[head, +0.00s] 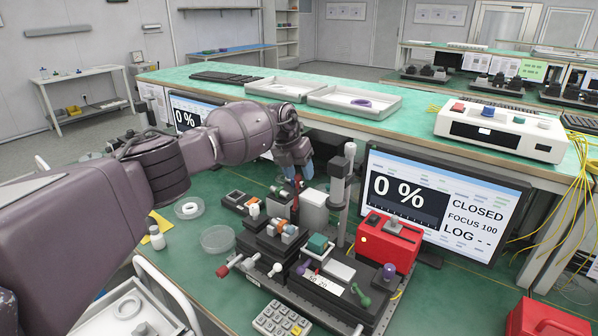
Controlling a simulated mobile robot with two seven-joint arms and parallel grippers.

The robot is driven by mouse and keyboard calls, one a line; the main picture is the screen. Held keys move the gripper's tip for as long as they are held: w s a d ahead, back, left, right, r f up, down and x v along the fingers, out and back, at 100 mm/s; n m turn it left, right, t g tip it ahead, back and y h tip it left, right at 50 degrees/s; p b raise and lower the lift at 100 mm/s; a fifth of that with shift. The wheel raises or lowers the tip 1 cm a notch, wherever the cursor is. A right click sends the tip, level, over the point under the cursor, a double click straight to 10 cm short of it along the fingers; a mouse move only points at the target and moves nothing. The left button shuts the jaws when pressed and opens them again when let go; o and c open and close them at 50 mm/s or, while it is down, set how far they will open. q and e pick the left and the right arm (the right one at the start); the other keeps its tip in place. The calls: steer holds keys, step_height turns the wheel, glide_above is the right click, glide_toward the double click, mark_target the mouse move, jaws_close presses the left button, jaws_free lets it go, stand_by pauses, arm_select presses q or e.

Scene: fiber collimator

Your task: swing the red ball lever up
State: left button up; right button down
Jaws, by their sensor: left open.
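A lever with a red ball end (223,271) sticks out at the front left of the dark bench device (315,283). The ball sits low, at the left end of a short light rod. My left gripper (297,178) points down over the back part of the device, beside a grey upright post. It is open, and it is up and to the right of the red ball, well apart from it. Its fingertips are small and partly lost against the parts behind. My right gripper is not in view.
A monitor (440,205) reads 0 %, CLOSED, FOCUS 100. A red box (388,243) stands right of the device. A keypad (282,320) lies in front. Purple and green ball knobs sit near the device. A clear round dish (218,239) lies left of it.

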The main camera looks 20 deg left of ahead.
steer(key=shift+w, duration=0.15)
arm_select(q)
steer(key=shift+a+r, duration=0.15)
steer(key=shift+r, duration=0.15)
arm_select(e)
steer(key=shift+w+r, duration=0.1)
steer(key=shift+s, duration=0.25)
arm_select(q)
steer(key=v, duration=1)
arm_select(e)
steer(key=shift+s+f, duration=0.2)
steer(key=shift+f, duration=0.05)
arm_select(q)
steer(key=shift+r, duration=0.1)
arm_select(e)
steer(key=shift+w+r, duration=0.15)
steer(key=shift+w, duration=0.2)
